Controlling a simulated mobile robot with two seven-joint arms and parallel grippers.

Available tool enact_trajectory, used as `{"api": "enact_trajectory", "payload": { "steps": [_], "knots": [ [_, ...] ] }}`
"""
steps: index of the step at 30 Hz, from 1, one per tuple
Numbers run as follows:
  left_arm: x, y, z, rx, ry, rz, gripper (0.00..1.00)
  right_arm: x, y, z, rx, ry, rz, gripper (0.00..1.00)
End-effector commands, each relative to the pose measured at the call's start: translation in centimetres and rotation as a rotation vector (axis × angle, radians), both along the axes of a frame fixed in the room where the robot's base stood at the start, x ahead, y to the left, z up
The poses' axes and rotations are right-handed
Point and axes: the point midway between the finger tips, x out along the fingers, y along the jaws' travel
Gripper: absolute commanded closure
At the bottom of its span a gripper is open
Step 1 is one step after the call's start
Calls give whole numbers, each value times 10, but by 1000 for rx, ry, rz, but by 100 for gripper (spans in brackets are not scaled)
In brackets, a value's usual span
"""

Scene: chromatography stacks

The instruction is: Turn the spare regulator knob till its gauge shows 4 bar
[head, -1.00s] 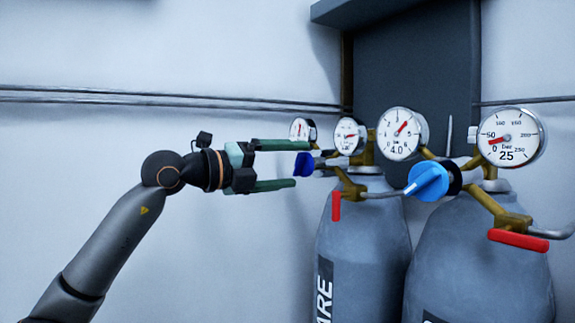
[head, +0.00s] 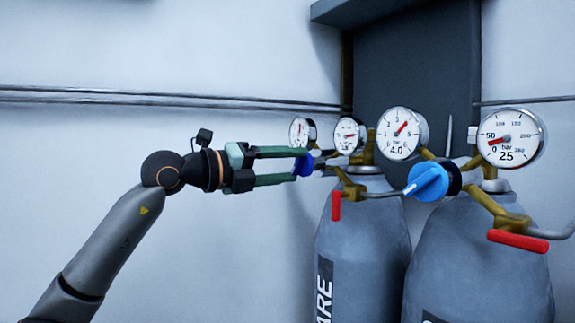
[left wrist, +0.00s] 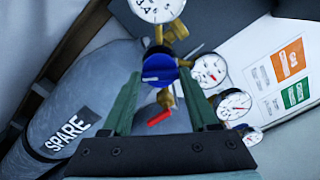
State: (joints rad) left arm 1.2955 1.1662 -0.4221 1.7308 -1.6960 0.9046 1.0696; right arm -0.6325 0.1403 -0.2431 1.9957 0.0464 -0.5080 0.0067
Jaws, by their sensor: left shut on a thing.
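The spare cylinder (head: 350,240) stands left of another grey cylinder; its SPARE label (left wrist: 68,130) shows whole in the left wrist view. Its regulator's blue knob (head: 304,166) faces left. My left gripper (head: 303,164) reaches in from the left, its green fingers shut on this knob. In the left wrist view the knob (left wrist: 160,70) sits between the fingertips, its white mark roughly level. The spare side has two gauges, a far-left one (head: 299,131) seen at a slant and another (head: 348,135); their readings are too small to tell. My right gripper is not in view.
The right cylinder (head: 480,265) has a lighter blue knob (head: 426,181), a gauge marked 4.0 (head: 397,134), a gauge marked 25 (head: 512,138) and a red lever (head: 518,240). The spare's red lever (head: 336,206) hangs below its regulator.

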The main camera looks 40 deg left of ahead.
Motion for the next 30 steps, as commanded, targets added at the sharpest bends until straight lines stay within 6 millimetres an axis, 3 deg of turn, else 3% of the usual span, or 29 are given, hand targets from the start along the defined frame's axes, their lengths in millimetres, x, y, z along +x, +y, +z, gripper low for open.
{"api": "enact_trajectory", "payload": {
  "steps": [9,20,21,28,30],
  "knots": [
    [0,0,0,247,-100,-1,96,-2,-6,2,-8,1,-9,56],
    [0,0,0,274,-113,0,96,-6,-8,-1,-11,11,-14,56],
    [0,0,0,274,-113,0,37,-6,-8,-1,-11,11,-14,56],
    [0,0,0,273,-113,0,11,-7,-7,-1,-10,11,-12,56],
    [0,0,0,272,-112,0,10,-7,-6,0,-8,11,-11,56]
  ]
}}
